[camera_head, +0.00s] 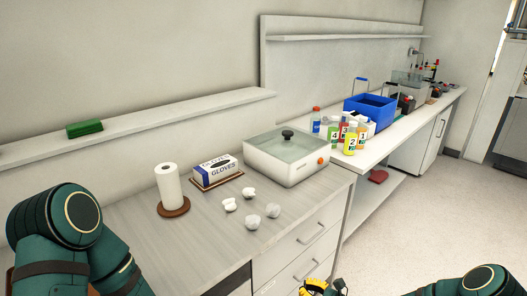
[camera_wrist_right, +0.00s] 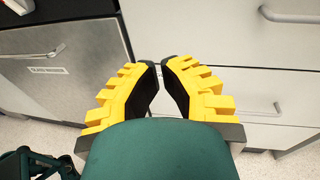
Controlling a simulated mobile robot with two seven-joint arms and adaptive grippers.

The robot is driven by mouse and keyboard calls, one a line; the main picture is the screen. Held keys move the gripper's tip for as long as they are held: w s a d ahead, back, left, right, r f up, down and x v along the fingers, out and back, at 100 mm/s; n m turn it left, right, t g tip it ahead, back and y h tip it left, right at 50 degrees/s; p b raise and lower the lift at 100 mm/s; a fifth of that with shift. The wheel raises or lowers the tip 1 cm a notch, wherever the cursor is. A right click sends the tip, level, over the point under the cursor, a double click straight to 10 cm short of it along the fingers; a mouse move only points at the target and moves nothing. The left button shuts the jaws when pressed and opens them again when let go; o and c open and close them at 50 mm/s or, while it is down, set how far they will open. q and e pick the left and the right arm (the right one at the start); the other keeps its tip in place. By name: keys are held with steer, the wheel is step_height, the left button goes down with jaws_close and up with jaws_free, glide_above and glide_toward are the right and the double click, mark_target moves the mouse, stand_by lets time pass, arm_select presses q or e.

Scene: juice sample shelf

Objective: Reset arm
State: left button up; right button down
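My right gripper (camera_head: 326,288) shows at the bottom edge of the head view, in front of the drawers and below the worktop. In the right wrist view, the yellow and black fingers of the right gripper (camera_wrist_right: 161,66) stand apart with a narrow gap at the tips. Nothing is between them, and pale drawer fronts show through. My dark green left arm (camera_head: 72,225) is bent at the left of the head view; its gripper is out of view. Part of my right arm (camera_head: 475,282) shows at the bottom right.
The worktop (camera_head: 200,240) holds a paper roll (camera_head: 168,185), a glove box (camera_head: 214,170), several white crumpled pieces and a lidded white device (camera_head: 288,158). Bottles (camera_head: 350,142) and a blue crate (camera_head: 369,108) stand beyond. Drawers (camera_head: 315,235) face my right gripper. Floor is clear at right.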

steer(key=s+a+f+n+g, duration=0.2)
steer(key=s+a+n+g, duration=0.45)
steer(key=s, duration=0.25)
steer(key=s+d+r+n+g+h, duration=0.1)
steer(key=s+n+g+h, duration=0.1)
steer(key=s+n+h, duration=0.7)
steer(key=shift+s+d+n, duration=0.3)
steer(key=shift+s+n, duration=1.7)
steer(key=shift+n, duration=1.85)
steer(key=shift+r, duration=0.1)
